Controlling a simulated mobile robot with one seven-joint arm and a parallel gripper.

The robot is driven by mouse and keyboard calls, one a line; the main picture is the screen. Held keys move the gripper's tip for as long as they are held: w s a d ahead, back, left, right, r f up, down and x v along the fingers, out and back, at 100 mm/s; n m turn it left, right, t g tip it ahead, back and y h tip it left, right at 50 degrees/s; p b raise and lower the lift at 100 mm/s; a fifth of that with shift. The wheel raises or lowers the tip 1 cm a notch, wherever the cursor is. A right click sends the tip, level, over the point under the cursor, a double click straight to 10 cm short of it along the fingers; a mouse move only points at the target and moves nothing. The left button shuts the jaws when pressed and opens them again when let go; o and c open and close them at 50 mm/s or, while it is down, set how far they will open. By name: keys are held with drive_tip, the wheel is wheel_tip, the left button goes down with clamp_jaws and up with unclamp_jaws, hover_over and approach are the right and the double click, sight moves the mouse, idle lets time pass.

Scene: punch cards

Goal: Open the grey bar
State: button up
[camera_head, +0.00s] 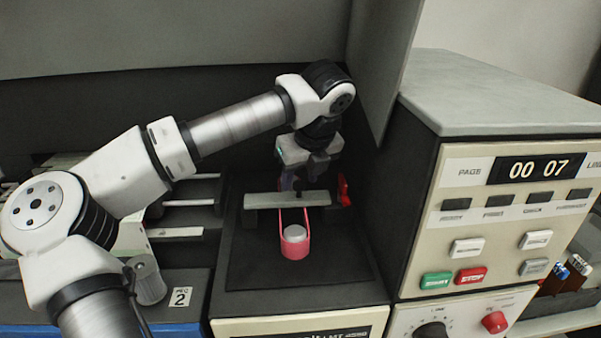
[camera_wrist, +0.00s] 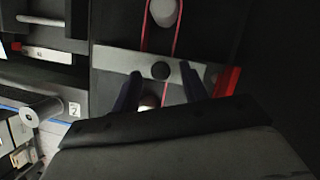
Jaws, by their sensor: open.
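The grey bar (camera_head: 262,201) lies level across the black bed of the machine, over a red-pink loop (camera_head: 295,249). In the wrist view the bar (camera_wrist: 112,59) runs across the upper middle, with a dark round spot (camera_wrist: 160,71) on it. My gripper (camera_head: 301,183) is just behind and above the bar. In the wrist view the open fingers of my gripper (camera_wrist: 161,84) lie on either side of the dark spot and overlap the bar in the picture. I cannot tell whether they touch it. Nothing is held.
A red lever (camera_head: 344,190) stands at the bar's right end. A pale round piece (camera_head: 295,233) sits inside the loop. The control cabinet (camera_head: 420,160) rises close on the right. Card slots (camera_head: 180,232) lie to the left. The black bed in front of the bar is clear around the loop.

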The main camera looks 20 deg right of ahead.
drive_tip(key=shift+w+f, duration=0.15)
drive_tip(key=shift+f, duration=0.3)
drive_tip(key=shift+c, duration=0.2)
clamp_jaws()
